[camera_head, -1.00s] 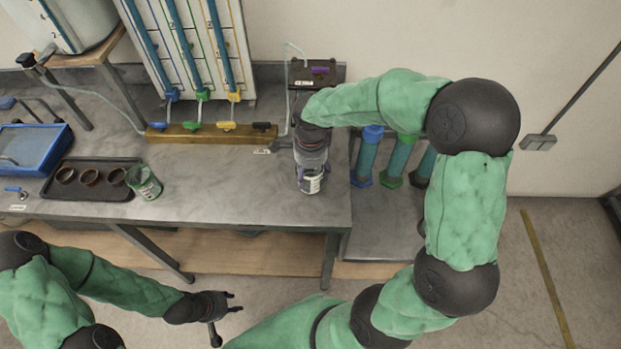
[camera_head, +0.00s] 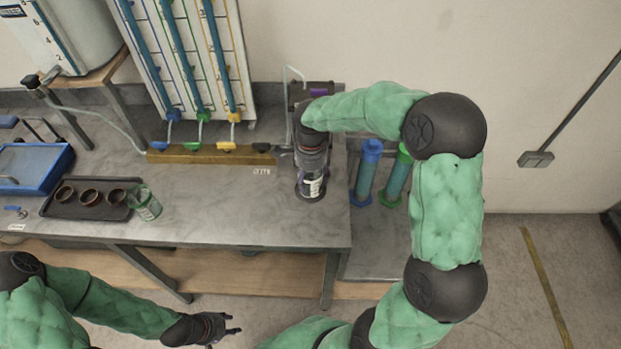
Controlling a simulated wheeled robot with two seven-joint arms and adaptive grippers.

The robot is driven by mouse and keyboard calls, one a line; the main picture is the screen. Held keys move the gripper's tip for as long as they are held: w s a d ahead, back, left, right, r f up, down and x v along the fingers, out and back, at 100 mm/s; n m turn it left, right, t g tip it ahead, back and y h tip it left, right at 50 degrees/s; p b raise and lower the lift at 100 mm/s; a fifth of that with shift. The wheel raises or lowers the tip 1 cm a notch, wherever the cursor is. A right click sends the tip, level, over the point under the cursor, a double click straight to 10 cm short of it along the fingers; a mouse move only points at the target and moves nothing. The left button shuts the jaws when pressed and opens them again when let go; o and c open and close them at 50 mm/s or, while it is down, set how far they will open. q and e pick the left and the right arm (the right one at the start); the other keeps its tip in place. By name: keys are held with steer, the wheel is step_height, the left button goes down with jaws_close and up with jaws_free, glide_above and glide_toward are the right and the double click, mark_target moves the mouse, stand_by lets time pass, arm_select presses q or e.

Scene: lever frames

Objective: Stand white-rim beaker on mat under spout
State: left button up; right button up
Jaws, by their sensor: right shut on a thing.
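A clear beaker with a white label (camera_head: 313,187) is at the right part of the bench, near its front edge. My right gripper (camera_head: 309,172) comes down over it from above and is shut on it; the gripper hides the beaker's top, so I cannot tell the rim colour. A dark round edge shows at the beaker's base; I cannot tell whether it is a mat. A thin curved pale tube (camera_head: 290,72), perhaps the spout, rises behind my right gripper. My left gripper (camera_head: 236,324) is empty, its fingers apart, in front of the bench low in the picture.
A greenish beaker (camera_head: 145,203) stands by the right end of a dark tray (camera_head: 60,209) holding three brown cups. A brass valve bar (camera_head: 195,154) runs along the back below a panel of tubes. Blue and green cylinders (camera_head: 368,172) stand to the right. The bench middle (camera_head: 225,200) is clear.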

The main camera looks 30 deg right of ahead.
steer(key=shift+f, duration=0.25)
stand_by(0.3)
steer(key=o, duration=1.2)
step_height(320, 180, up, 12)
steer(key=shift+s, duration=0.1)
